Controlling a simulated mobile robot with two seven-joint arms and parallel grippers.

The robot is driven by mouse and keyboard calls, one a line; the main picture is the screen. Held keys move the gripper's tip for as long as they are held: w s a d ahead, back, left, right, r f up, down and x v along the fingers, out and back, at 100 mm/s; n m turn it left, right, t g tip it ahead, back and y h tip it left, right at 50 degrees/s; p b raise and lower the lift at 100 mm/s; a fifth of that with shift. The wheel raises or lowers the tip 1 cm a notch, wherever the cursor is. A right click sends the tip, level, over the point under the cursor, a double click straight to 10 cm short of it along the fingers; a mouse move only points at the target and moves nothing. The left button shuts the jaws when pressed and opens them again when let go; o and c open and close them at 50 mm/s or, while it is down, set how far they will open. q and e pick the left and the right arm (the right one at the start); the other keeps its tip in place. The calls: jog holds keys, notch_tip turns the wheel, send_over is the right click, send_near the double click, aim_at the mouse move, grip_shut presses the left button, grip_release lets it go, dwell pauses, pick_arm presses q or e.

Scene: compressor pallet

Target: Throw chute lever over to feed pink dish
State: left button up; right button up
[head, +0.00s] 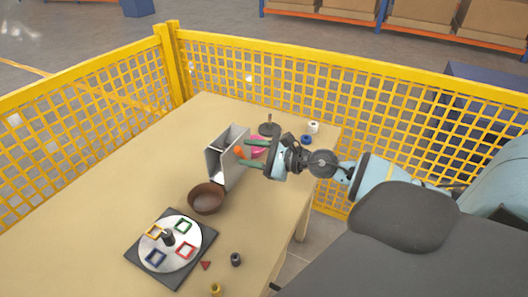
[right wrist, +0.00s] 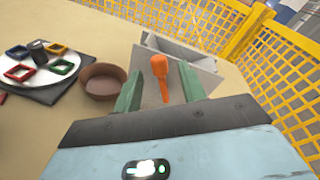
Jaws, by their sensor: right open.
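The grey chute (head: 214,162) stands on the table, and it also shows in the right wrist view (right wrist: 190,54). Its orange lever (head: 239,152) is on the side facing my right gripper; in the right wrist view the lever (right wrist: 160,68) stands nearly upright with a rounded top. My right gripper (head: 246,153) is open, its green fingers on either side of the lever in view; I cannot tell whether they touch it. The pink dish (head: 258,152) is partly hidden behind the right gripper. A brown bowl (head: 206,199) sits at the chute's near side. My left gripper is out of view.
A round white plate (head: 185,261) with coloured square frames lies on a dark board near the front. A dark stand (head: 269,129), a white roll (head: 313,127) and a blue ring (head: 306,139) are at the back right. Yellow mesh fencing (head: 330,100) borders the table.

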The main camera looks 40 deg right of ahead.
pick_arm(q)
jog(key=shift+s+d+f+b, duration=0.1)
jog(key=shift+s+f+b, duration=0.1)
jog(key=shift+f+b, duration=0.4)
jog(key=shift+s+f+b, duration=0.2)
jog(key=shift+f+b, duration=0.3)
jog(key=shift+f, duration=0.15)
pick_arm(e)
jog(key=f+v, duration=0.1)
jog(key=v, duration=0.5)
jog(key=shift+s+r, duration=0.25)
jog(key=shift+r, duration=0.2)
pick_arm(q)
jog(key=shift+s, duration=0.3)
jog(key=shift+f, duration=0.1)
pick_arm(e)
jog(key=shift+d, duration=0.1)
